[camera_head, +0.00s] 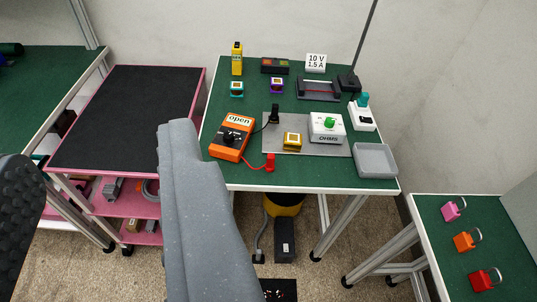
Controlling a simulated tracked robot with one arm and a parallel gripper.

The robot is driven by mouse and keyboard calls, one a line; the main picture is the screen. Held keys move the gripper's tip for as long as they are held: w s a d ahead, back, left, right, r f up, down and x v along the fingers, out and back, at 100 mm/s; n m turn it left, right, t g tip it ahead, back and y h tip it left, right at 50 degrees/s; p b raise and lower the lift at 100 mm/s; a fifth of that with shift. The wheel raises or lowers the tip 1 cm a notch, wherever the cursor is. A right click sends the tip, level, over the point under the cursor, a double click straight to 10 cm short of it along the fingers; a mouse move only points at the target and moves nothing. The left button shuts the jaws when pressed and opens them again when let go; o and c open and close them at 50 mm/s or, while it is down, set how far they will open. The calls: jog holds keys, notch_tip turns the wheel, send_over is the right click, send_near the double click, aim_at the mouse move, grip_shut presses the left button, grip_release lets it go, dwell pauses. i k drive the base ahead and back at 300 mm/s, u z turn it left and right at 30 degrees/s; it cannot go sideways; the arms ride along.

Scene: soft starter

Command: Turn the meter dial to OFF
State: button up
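The orange meter (220,151) lies on the front left of the green-topped table (225,175). Its display reads "open". Its dark dial (231,136) sits below the display; its pointer setting is too small to read. A black probe (274,113) and a red probe (269,162) lie to its right, with leads running to the meter. A grey link of my arm (200,210) rises in front of the table, left of centre, with its top end just left of the meter. My gripper does not show.
A grey mat (342,149) right of the meter holds a yellow part (292,141) and a white OHMS box (327,127). A grey tray (376,160) is at the front right. A pink-framed black-topped cart (130,115) stands left; a padlock table (440,240) stands right.

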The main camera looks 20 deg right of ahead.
aim_at(228, 136)
jog(key=z, duration=0.3)
jog(key=k, duration=0.7)
jog(key=z, duration=0.55)
jog(key=i, duration=1.15)
jog(key=u, duration=0.7)
jog(key=i, duration=0.8)
jog(key=u, duration=0.65)
